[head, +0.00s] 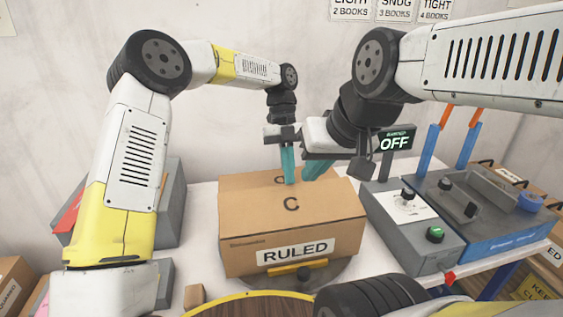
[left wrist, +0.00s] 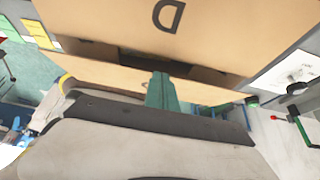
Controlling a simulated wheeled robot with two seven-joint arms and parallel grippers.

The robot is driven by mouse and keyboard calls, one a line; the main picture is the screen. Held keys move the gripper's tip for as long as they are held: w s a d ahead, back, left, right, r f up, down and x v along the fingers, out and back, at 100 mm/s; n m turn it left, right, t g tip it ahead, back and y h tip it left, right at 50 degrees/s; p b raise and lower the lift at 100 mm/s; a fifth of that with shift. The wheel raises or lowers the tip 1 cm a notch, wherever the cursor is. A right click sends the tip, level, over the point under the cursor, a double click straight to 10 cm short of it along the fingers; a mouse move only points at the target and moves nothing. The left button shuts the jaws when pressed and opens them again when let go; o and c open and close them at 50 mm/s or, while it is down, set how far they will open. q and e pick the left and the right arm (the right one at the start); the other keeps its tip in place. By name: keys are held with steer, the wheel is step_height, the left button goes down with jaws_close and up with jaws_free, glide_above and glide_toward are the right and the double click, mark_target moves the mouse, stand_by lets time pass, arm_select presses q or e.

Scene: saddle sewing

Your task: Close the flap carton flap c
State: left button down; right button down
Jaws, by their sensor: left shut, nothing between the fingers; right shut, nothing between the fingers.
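The brown carton (head: 250,243) stands on the table with a "RULED" label on its front. Flap c (head: 325,205), marked C, spans the near part of its top and looks roughly flat. A second letter behind it is partly hidden by my left fingers. My left gripper (head: 289,180) is shut, pointing down at the top; I cannot tell whether it touches. In the left wrist view its teal fingers (left wrist: 162,92) lie by a dark gap beside a panel marked D (left wrist: 215,35). My right gripper (head: 313,173) is shut and empty, just right of the left one, over the carton's back edge.
A grey control box (head: 405,225) with a green button and an "OFF" display (head: 396,142) stands close to the carton's right. A blue-grey machine (head: 480,230) is farther right. Grey bins (head: 170,215) stand left. A small wooden block (head: 194,296) lies front left.

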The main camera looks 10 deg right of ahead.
arm_select(q)
steer(key=shift+w+f, duration=0.25)
steer(key=shift+f, duration=0.35)
steer(key=shift+w+f, duration=0.2)
steer(key=shift+f, duration=0.35)
steer(key=shift+s, duration=0.1)
